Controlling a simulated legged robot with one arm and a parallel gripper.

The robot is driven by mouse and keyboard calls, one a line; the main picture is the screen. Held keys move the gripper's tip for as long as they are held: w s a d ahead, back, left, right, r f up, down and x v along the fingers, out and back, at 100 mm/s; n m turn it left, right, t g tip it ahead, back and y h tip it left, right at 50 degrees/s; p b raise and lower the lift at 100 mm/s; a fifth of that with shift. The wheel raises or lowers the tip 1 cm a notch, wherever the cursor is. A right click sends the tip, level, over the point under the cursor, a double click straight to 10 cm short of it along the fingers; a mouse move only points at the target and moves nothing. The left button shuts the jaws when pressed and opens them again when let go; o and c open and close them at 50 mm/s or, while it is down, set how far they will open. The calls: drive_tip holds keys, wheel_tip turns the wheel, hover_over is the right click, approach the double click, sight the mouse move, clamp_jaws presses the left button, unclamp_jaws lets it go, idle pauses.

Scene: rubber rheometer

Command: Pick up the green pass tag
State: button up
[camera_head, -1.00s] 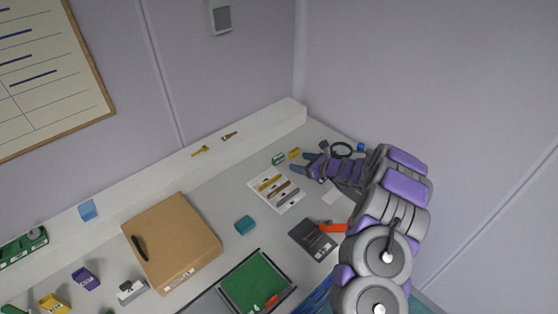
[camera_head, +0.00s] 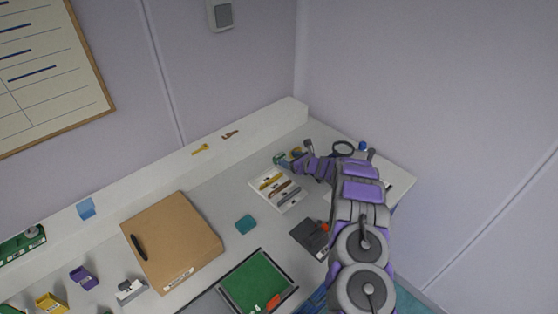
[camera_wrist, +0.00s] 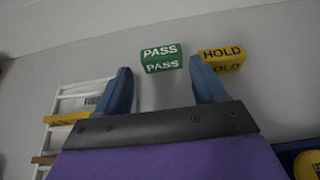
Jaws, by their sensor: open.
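The green pass tag (camera_wrist: 161,59) lies on the bench top. In the wrist view it sits just ahead of and between the two blue fingertips of my gripper (camera_wrist: 163,78), which is open with nothing between its fingers. A yellow hold tag (camera_wrist: 222,57) is right beside it, just beyond the right fingertip. In the head view my gripper (camera_head: 287,161) reaches to the back of the bench, over the tag's place. The tags are mostly hidden there by the fingers.
A white rack with colored strips (camera_head: 277,189) lies just left of my gripper. A cardboard box (camera_head: 172,240), a teal block (camera_head: 245,224) and a green mat tray (camera_head: 257,284) stand nearer. A raised white ledge (camera_head: 170,172) runs along the back wall.

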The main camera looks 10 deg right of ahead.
sight(280, 156)
drive_tip(key=shift+w+a+f, duration=0.15)
drive_tip(key=shift+w+a, duration=0.1)
drive_tip(key=shift+w, duration=0.25)
drive_tip(key=x, duration=0.2)
drive_tip(key=shift+w+a+f+b, duration=0.15)
drive_tip(key=shift+w+f+b, duration=0.15)
drive_tip(key=shift+b, duration=0.1)
drive_tip(key=shift+x, duration=0.85)
drive_tip(key=shift+r, duration=0.1)
drive_tip(key=shift+c, duration=0.2)
drive_tip(key=c, duration=0.6)
drive_tip(key=shift+r, duration=0.1)
drive_tip(key=shift+c, duration=0.2)
